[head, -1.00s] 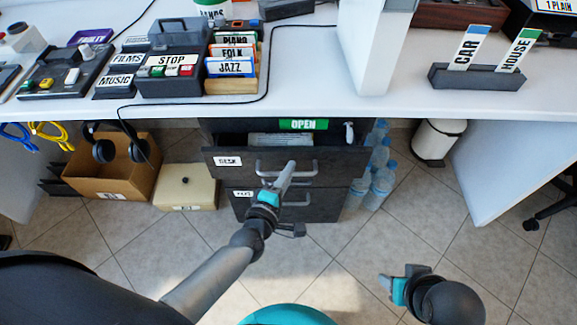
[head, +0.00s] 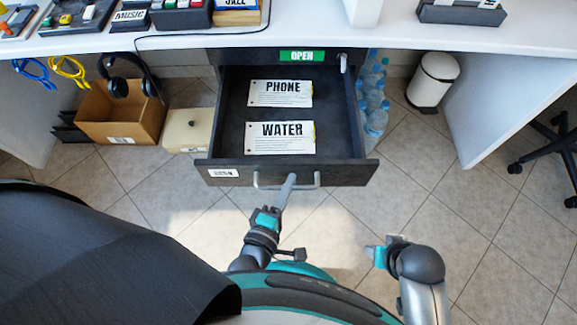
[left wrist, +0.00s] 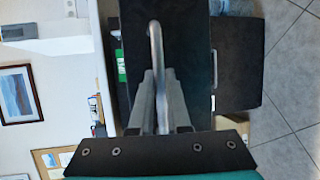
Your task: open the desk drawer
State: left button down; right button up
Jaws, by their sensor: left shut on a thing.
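The dark desk drawer (head: 230,124) is pulled well out from under the white desk. Inside it lie a card marked PHONE (head: 280,94) and a card marked WATER (head: 281,138). My left gripper (head: 288,186) is shut on the drawer's metal bar handle (head: 305,181) at the middle of its front. The handle (left wrist: 155,45) also shows between the fingers in the left wrist view. My right gripper (head: 385,250) hangs apart from the drawer at the lower right; its jaw opening is not clear.
A cardboard box (head: 117,118) with headphones and a cream box (head: 188,130) stand on the floor left of the drawer. Bottles (head: 375,115) and a white bin (head: 433,80) stand to its right. The tiled floor ahead is clear.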

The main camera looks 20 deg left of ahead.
pick_arm(q)
jog(key=shift+s+d, duration=0.2)
jog(key=shift+s, duration=0.4)
jog(key=shift+s+d, duration=0.15)
jog(key=shift+s, duration=0.4)
pick_arm(e)
jog(key=shift+s+d+f, duration=0.15)
jog(key=shift+s+f, duration=0.05)
jog(key=shift+s, duration=0.3)
pick_arm(q)
jog(key=c, duration=1.2)
grip_release()
jog(key=shift+o, duration=0.2)
